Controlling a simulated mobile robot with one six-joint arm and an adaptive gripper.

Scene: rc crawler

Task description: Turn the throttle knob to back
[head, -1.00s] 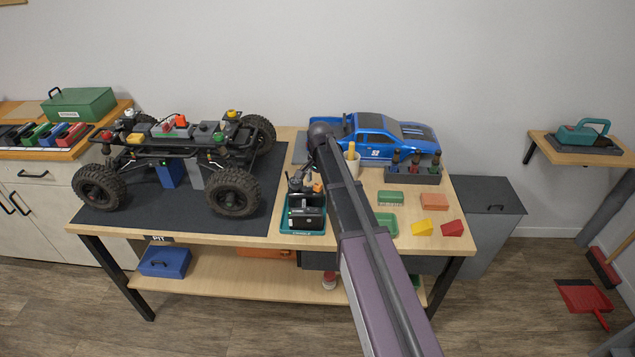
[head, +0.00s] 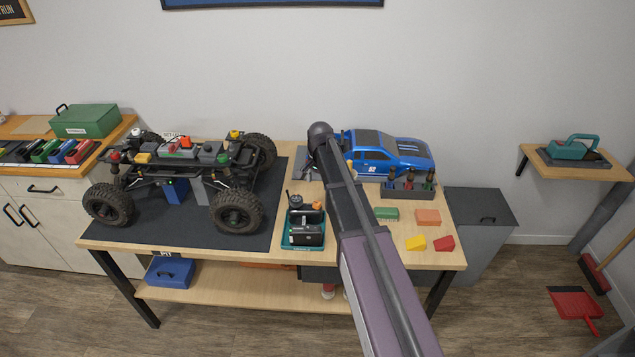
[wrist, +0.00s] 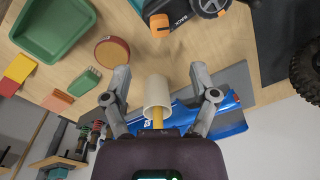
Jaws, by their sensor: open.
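The dark hand-held transmitter (head: 306,227) stands in a teal tray (head: 288,242) on the bench, just left of my arm. An orange part (head: 317,206) shows at its top. In the wrist view the transmitter (wrist: 205,8) is cut off by the top edge, with an orange part (wrist: 159,25) beside lettering that seems to read BACK. I cannot tell for certain which part is the throttle knob or how it is set. My gripper (wrist: 160,71) is open, apart from the transmitter. A whitish cup (wrist: 157,92) with a yellow stick shows between its fingers, seemingly beyond them. My arm hides the gripper in the head view.
A crawler chassis (head: 185,168) stands on the dark mat (head: 170,220) at left. Green, orange, yellow and red pieces lie at right. A green tray (wrist: 55,30) shows in the wrist view.

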